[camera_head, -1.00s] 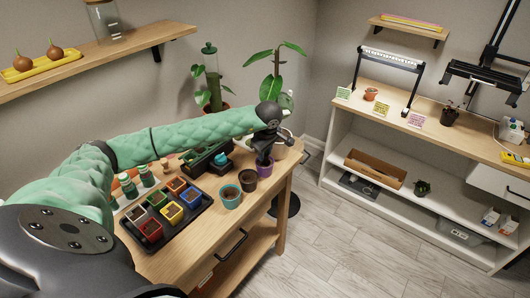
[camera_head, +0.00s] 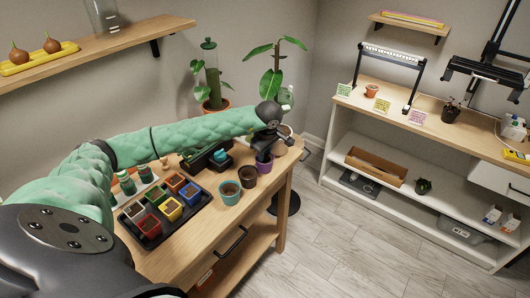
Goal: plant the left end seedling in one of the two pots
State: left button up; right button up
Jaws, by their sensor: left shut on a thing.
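My left gripper (camera_head: 265,148) points down at the purple pot (camera_head: 264,167), at the right end of a row on the wooden table. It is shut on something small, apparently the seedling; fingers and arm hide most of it. I cannot tell whether it touches the soil. To the left stand a brown pot (camera_head: 248,177) and a teal pot (camera_head: 230,193), both with dark soil and no plant showing. A black seedling tray (camera_head: 207,157) lies behind them, partly hidden by my arm. My right gripper is out of view.
A black tray (camera_head: 180,229) of several small coloured pots fills the table's left front. Small bottles (camera_head: 126,183) stand behind it. A tall potted plant (camera_head: 275,75) and another plant (camera_head: 212,85) stand at the back.

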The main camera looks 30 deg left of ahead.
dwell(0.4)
pick_arm(q)
jog(key=o, duration=1.4)
jog(key=shift+w+a+p+v, duration=0.15)
jog(key=shift+a+v, duration=0.05)
jog(key=shift+v, duration=0.9)
jog(key=shift+w+a+p+v, duration=0.15)
jog(key=shift+w+a+v, duration=0.05)
jog(key=shift+v, duration=0.95)
jog(key=shift+w+a+p+v, duration=0.15)
jog(key=shift+a+v, duration=0.05)
jog(key=shift+v, duration=0.9)
jog(key=shift+r, duration=0.2)
